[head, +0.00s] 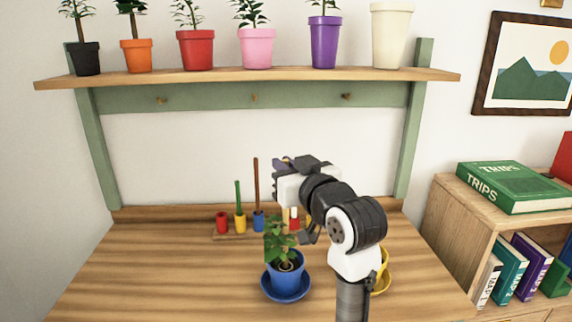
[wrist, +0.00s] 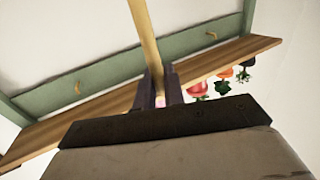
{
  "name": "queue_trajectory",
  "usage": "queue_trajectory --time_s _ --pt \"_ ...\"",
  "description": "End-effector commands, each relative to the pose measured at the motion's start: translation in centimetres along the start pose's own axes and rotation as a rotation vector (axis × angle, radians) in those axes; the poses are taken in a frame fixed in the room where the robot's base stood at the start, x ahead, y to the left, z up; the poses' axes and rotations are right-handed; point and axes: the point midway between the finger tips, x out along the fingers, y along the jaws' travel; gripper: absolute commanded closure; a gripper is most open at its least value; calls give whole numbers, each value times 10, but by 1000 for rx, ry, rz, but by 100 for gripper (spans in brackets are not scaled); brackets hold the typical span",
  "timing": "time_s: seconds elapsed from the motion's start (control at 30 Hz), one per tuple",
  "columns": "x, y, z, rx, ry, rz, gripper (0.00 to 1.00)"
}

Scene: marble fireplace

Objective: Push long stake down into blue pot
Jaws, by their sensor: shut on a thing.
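The blue pot (head: 286,268) stands upright on a blue saucer (head: 286,292) on the wooden desk and holds a leafy green plant (head: 278,235). In the wrist view, my gripper (wrist: 160,92) is shut on a tan wooden stake (wrist: 145,35), which runs out of the frame at the top. In the head view, my gripper (head: 282,162) is raised above the plant. My own arm and the leaves hide most of the held stake there, so I cannot tell whether its lower end touches the soil.
A low wooden rack (head: 228,236) at the back holds small coloured cups. A green stake (head: 238,196) and a tall brown stake (head: 256,185) stand in it. A yellow pot (head: 384,270) is partly behind my arm. A shelf (head: 250,77) with several potted plants hangs above. The left desk area is clear.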

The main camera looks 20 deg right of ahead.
Motion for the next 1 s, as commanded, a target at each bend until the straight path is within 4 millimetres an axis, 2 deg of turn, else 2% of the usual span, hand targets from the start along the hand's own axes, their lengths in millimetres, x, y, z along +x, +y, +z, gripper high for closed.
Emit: queue_trajectory --time_s 1.0 --pt "0 0 15 1 -2 -1 100"
